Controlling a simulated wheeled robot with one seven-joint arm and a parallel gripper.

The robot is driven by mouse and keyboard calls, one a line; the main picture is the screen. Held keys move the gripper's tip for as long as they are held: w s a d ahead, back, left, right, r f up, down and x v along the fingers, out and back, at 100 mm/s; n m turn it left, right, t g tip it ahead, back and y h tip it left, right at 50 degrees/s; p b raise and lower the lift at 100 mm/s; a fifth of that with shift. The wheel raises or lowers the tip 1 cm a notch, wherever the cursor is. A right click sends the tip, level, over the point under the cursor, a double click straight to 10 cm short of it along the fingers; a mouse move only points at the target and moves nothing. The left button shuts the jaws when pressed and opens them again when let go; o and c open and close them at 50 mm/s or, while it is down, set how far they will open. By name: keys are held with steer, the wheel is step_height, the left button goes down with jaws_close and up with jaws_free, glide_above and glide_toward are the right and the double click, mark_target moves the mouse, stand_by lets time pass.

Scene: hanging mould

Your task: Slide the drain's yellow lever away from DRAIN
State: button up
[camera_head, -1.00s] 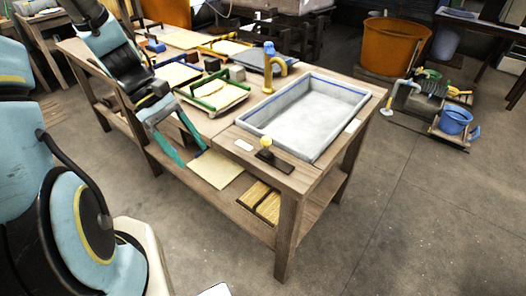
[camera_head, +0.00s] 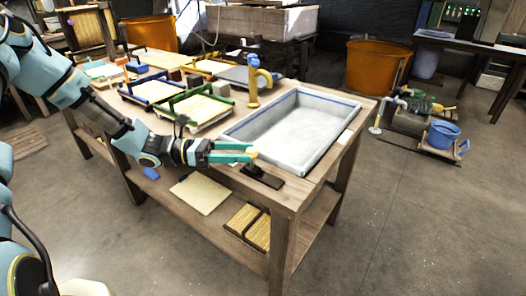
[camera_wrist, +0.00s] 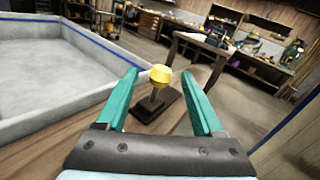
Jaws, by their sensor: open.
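The drain's yellow lever knob (camera_wrist: 160,74) stands on a short grey stem above a dark base plate (camera_wrist: 172,102) on the wooden table. In the wrist view the knob is between and a little beyond the two teal fingers of my gripper (camera_wrist: 166,88), which are apart and hold nothing. In the head view my gripper (camera_head: 250,152) reaches in from the left at the lever, and its fingertips largely hide the knob. The dark base (camera_head: 262,176) shows just below the fingertips. The grey basin (camera_head: 300,122) lies beside the lever. No DRAIN lettering is readable.
Framed moulds with green (camera_head: 200,108) and blue handles lie on the table left of the basin. The table's front edge is close to the lever.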

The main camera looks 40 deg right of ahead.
steer(key=x, duration=0.5)
steer(key=shift+s+d+p, duration=0.25)
steer(key=shift+s+p, duration=0.05)
steer(key=shift+p, duration=0.1)
steer(key=shift+c, duration=0.2)
jaws_close()
stand_by(0.8)
